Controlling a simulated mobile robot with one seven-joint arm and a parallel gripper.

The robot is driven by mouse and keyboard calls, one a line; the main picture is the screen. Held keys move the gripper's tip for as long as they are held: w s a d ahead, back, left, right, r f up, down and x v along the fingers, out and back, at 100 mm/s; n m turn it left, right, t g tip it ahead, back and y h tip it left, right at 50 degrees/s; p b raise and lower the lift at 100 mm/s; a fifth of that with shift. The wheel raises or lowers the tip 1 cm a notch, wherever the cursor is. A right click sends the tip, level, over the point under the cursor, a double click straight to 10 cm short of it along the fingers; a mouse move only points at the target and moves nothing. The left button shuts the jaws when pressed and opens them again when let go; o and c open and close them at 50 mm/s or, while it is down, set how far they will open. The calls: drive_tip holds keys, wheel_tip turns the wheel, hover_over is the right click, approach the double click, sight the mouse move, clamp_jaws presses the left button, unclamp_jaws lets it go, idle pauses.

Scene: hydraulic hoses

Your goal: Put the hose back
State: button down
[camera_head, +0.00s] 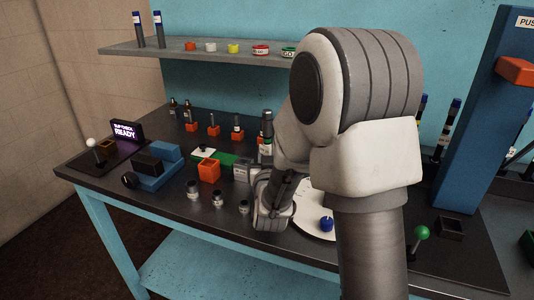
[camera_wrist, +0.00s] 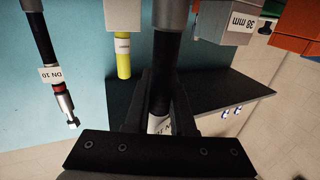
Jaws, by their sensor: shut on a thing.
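My gripper (camera_wrist: 162,98) is shut on a black hose (camera_wrist: 165,65) with a white label, which shows between the two dark fingers in the wrist view. A grey metal end of the hose shows at the top edge of that view. The label's text is partly hidden by the fingers. In the head view my gripper (camera_head: 275,195) is low over the workbench, left of the white round plate, and my arm hides part of it. I cannot tell in the head view where the held hose ends. Another hose labelled DN 10 (camera_wrist: 50,75) is apart, at left in the wrist view.
The dark workbench (camera_head: 130,185) holds small metal fittings (camera_head: 217,200), an orange block (camera_head: 209,170), a blue block (camera_head: 155,170) and a READY display (camera_head: 125,132). A wall shelf (camera_head: 190,47) holds coloured rings and two upright hoses (camera_head: 148,30). A blue post (camera_head: 475,130) stands at right.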

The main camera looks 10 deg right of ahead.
idle(0.3)
drive_tip(key=c, duration=0.8)
unclamp_jaws()
drive_tip(key=shift+o, duration=0.2)
drive_tip(key=shift+r, duration=0.15)
drive_tip(key=s+a+b, duration=0.1)
drive_tip(key=s+b, duration=0.2)
drive_tip(key=s, duration=0.3)
drive_tip(key=shift+f+b, duration=0.25)
drive_tip(key=shift+b, duration=0.05)
drive_tip(key=shift+s+a+b, duration=0.1)
drive_tip(key=shift+s+b, duration=0.2)
drive_tip(key=shift+b, duration=0.65)
